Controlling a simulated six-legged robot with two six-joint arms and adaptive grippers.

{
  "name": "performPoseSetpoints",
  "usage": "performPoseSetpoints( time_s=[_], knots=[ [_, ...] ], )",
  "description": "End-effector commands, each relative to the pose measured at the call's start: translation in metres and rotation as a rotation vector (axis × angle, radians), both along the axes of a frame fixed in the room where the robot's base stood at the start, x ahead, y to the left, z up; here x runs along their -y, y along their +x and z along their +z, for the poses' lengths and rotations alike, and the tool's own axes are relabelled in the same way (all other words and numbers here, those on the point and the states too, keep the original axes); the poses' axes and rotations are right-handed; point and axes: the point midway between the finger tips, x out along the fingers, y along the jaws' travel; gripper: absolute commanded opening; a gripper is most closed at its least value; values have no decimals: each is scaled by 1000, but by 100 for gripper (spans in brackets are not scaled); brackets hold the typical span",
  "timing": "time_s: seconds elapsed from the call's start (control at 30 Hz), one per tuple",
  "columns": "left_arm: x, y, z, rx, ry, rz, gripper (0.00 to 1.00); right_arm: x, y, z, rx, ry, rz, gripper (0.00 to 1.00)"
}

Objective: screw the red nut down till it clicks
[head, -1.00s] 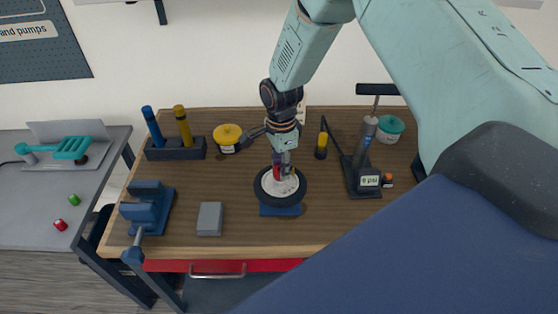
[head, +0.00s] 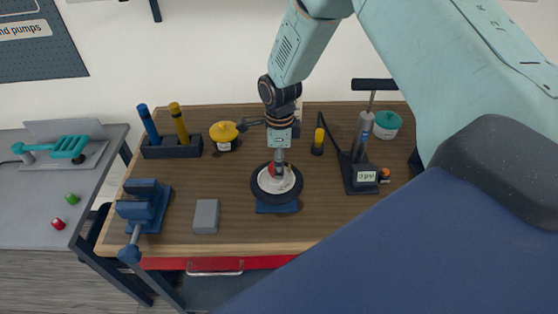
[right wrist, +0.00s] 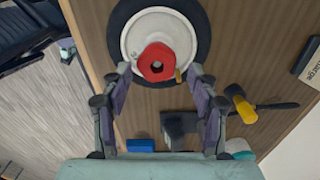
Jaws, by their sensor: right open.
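The red nut (right wrist: 157,62) sits on the pale hub of a small wheel, seen nearly face-on in the right wrist view, with a dark hole in its middle. In the head view the red nut (head: 274,168) is partly hidden behind my gripper. The wheel (head: 257,187) has a black tyre and lies flat on a blue block (head: 277,208). My right gripper (right wrist: 159,72) is open, its two fingers on either side of the nut with gaps between. How high the fingertips are above the hub is hard to tell. My left gripper is not in view.

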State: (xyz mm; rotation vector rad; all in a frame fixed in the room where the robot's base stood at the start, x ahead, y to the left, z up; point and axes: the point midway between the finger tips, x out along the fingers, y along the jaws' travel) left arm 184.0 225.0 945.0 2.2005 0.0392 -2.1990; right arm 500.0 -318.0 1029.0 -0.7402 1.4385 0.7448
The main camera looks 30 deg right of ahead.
Motion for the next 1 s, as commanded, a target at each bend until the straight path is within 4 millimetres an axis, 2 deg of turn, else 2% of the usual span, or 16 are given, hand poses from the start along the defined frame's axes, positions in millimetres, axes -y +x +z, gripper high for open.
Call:
performPoseSetpoints(
  time_s=[0.37,0.47,0.8,1.0],
  knots=[
    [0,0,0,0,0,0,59,-1,1,4,1,0,1,65],
    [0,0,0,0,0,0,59,-1,2,16,5,0,1,65],
    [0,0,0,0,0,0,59,-1,2,84,5,0,0,65],
    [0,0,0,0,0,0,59,-1,1,111,2,0,0,65]
  ],
)
